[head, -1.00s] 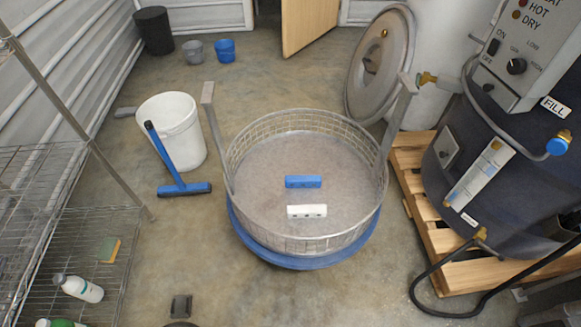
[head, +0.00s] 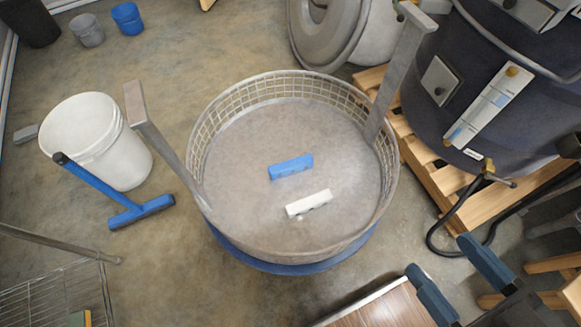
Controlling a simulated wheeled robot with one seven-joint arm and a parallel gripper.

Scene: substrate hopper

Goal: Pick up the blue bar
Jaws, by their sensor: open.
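The blue bar (head: 291,167) lies in the round wire-mesh basket (head: 215,150), near the middle of its grey floor. A white bar (head: 309,203) lies just below and right of it, apart from it. My gripper (head: 438,255) shows at the lower right as two dark blue fingers spread apart. It is open, with nothing seen between the fingers. It is outside the basket, well to the right of and below the blue bar.
The basket rests on a blue base (head: 290,265), with tall handles (head: 152,130) at left and right. A dark vessel (head: 440,125) on a pallet (head: 435,185) is right. A brown wooden top (head: 375,308) is at the bottom.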

